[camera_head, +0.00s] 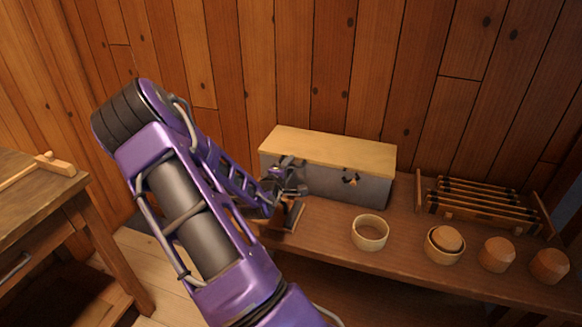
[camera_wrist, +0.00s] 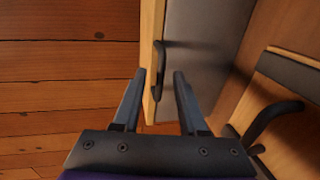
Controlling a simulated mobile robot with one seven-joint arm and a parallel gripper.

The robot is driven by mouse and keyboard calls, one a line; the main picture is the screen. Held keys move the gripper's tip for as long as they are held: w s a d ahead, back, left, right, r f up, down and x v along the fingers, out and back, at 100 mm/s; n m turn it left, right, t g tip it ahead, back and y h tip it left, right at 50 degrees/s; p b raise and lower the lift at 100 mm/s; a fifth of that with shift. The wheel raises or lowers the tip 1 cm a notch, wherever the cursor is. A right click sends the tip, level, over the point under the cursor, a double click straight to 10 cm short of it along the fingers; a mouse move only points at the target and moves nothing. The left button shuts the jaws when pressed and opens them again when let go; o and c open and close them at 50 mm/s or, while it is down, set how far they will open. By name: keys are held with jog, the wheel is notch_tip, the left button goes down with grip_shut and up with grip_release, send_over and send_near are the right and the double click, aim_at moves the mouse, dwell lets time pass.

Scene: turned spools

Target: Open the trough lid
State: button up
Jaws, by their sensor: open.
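The trough (camera_head: 325,183) is a grey box against the plank wall at the back of the bench. Its pale wooden lid (camera_head: 330,148) lies flat and closed on top. A small dark fitting (camera_head: 351,178) is on its front. My gripper (camera_head: 287,190) is at the left part of the trough's front, partly hidden by my own arm. In the wrist view my open gripper (camera_wrist: 161,76) has a dark curved handle (camera_wrist: 160,60) between its fingertips, by the lid edge (camera_wrist: 149,45) and the grey front (camera_wrist: 200,40). I cannot tell whether the fingers touch it.
A wooden table (camera_head: 35,205) stands at left.

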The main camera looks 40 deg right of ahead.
jog(key=shift+x, duration=0.85)
jog(key=shift+c, duration=0.4)
grip_shut()
dwell(0.5)
